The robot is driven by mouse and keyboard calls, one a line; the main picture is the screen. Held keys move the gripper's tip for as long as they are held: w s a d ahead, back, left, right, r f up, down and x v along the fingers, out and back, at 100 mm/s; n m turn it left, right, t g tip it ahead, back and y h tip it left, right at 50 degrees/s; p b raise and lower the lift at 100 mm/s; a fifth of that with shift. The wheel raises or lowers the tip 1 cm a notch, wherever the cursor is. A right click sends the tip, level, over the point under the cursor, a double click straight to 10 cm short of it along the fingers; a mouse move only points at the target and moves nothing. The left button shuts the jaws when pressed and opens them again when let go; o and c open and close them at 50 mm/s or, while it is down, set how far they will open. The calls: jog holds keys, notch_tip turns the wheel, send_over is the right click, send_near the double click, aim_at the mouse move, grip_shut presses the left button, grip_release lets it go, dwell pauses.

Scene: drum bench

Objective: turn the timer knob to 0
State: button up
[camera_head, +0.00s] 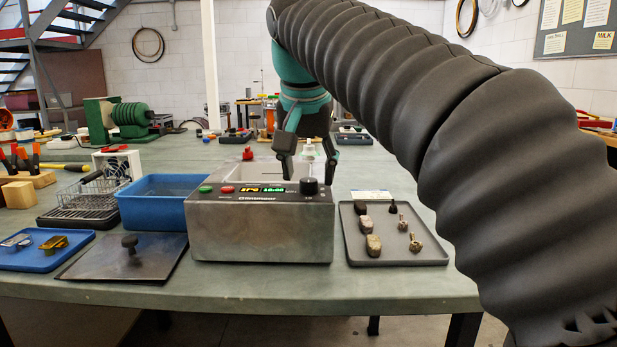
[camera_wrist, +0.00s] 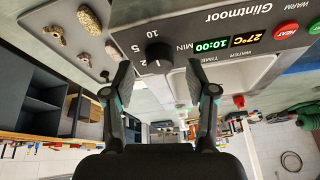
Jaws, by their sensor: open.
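The timer knob (camera_head: 309,187) is a small black dial on the right end of the front panel of a steel machine (camera_head: 262,232) marked Glintmoor. In the wrist view the knob (camera_wrist: 158,55) sits beside the printed 10, 5 and MIN, and the display (camera_wrist: 212,44) reads 27°C and 10:00. A light mark shows on the knob, but I cannot tell its exact setting. My gripper (camera_head: 308,172) is open above and around the knob's area in the head view. In the wrist view my gripper (camera_wrist: 158,80) has its fingers apart, with the knob between and beyond the tips, apparently untouched.
Green and red buttons (camera_head: 227,189) sit left of the display. A blue bin (camera_head: 160,200) stands left of the machine; a grey tray (camera_head: 415,255) with several small parts lies right of it. A flat metal lid (camera_head: 110,262) with a black handle lies at the front left.

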jog(key=shift+w+f, duration=0.25)
jog(key=shift+f, duration=0.45)
grip_shut()
